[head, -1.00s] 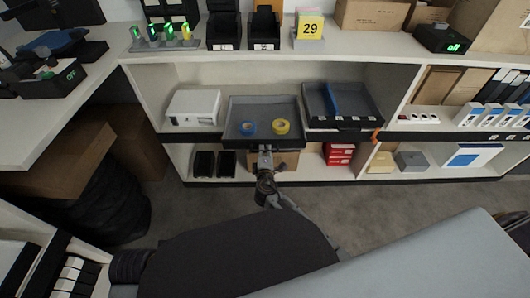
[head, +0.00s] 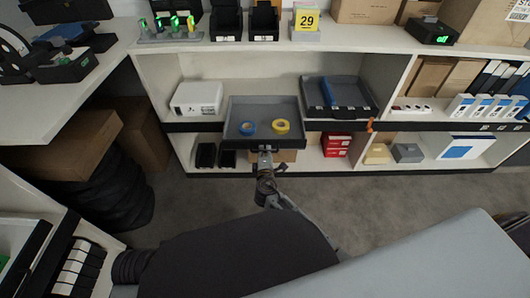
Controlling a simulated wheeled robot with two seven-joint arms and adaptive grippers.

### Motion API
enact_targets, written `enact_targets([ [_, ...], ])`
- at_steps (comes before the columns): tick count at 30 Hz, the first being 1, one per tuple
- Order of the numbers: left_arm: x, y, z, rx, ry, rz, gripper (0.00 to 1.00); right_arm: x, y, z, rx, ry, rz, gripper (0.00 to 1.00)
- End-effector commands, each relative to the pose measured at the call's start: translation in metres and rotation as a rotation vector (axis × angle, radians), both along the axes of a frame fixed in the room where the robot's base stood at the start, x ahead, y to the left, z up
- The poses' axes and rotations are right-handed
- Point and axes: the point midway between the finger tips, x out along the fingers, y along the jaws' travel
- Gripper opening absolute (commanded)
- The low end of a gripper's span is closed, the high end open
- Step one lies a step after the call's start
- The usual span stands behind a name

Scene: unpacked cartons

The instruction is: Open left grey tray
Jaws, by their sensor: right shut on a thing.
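The left grey tray (head: 262,107) stands pulled out past the front of the shelf, in the middle of the head view. A blue tape roll (head: 248,128) and a yellow tape roll (head: 281,127) lie inside it. My right gripper (head: 265,156) is at the middle of the tray's dark front and is shut on it; the exact contact is small and partly hidden. My left gripper is out of view.
A second grey tray (head: 335,96) with a blue item sits to the right in the shelf. A white box (head: 197,97) stands to the left. Red boxes (head: 335,144) and black bins (head: 206,155) are below. Grey floor (head: 375,200) lies clear in front.

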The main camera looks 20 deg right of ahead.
Motion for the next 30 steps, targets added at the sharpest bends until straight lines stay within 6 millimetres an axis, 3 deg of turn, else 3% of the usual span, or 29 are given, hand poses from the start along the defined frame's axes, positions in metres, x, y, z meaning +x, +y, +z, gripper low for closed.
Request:
enact_targets([
  [1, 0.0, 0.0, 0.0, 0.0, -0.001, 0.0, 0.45, 0.0, 0.0, -0.001, 0.0, 0.001, 0.0, 0.0],
  [2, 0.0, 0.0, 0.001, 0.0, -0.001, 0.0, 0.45, 0.0, 0.0, -0.001, 0.0, 0.001, 0.0, 0.12],
  [7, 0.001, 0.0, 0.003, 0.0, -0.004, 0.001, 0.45, 0.0, 0.0, 0.0, 0.0, 0.001, 0.0, 0.31],
  [20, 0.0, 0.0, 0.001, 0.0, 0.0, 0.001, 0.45, 0.0, 0.0, 0.002, 0.0, 0.0, 0.0, 0.31],
  [30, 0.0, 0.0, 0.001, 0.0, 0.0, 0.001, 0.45, 0.001, 0.0, 0.03, 0.001, -0.004, -0.001, 0.31],
])
